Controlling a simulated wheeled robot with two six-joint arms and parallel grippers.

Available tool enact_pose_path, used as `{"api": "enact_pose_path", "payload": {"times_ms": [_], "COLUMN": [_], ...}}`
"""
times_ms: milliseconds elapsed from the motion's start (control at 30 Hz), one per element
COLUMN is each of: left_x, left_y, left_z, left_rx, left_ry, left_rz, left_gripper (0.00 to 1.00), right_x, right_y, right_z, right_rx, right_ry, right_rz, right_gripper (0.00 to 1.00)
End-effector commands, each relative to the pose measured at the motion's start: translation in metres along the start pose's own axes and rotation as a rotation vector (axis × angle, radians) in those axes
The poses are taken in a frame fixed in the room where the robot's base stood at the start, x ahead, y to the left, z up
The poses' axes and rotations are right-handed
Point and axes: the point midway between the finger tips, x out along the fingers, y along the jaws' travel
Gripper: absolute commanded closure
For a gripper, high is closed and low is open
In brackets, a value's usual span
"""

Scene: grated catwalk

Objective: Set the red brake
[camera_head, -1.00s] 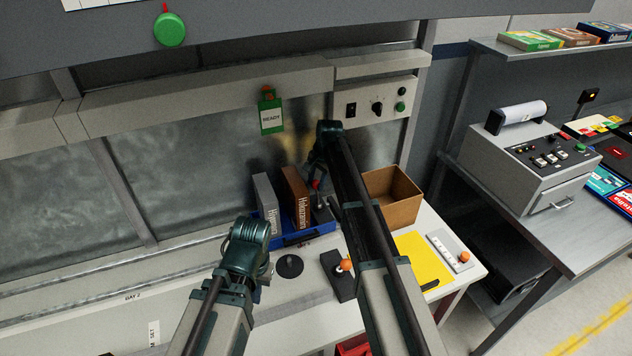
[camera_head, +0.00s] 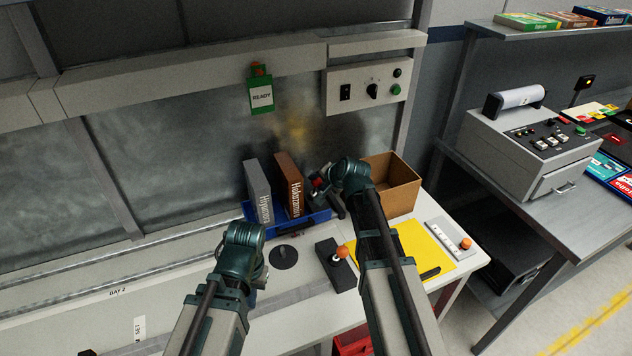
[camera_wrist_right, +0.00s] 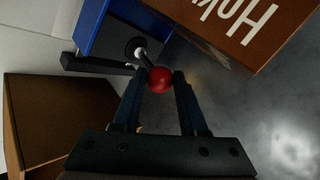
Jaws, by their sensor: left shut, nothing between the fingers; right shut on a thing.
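The red brake's round red knob (camera_wrist_right: 160,79) sits between the fingertips of my right gripper (camera_wrist_right: 158,82) in the right wrist view. A thin shaft runs from it to a dark round collar (camera_wrist_right: 136,47). In the head view the red knob (camera_head: 317,184) shows small beside the brown box, partly hidden by my right gripper (camera_head: 322,180). My right gripper is shut on the knob. My left gripper (camera_head: 259,278) is shut and empty over the front of the bench, its fingers mostly hidden behind its wrist.
A blue tray (camera_head: 290,229) holds a grey box (camera_head: 257,190) and a brown box (camera_head: 288,180). An open cardboard box (camera_head: 397,190) stands right of my right gripper. An orange-knobbed lever (camera_head: 341,253), a yellow sheet (camera_head: 415,245) and a black disc (camera_head: 283,257) are on the bench.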

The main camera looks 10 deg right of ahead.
Motion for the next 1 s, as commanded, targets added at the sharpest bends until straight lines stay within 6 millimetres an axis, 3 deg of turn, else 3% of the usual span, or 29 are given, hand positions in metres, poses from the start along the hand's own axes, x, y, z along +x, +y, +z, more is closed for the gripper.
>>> {"api": "enact_pose_path", "payload": {"times_ms": [833,867,1000], "left_x": [0.0056,0.0056,0.0055], "left_y": [0.0005,0.0005,0.0005], "left_z": [-0.0004,-0.0004,-0.0004], "left_rx": [0.0,0.0,0.0], "left_ry": [0.0,0.0,0.0], "left_rz": [0.0,0.0,0.0], "left_gripper": [1.0,1.0,1.0], "right_x": [-0.0038,-0.0038,-0.0037], "right_y": [0.0122,0.0122,0.0116], "right_z": [0.0065,0.0065,0.0063], "right_rx": [-0.002,-0.002,-0.001], "right_ry": [-0.005,-0.005,-0.004], "right_rz": [0.009,0.01,0.008], "right_gripper": [1.0,0.53,0.29]}}
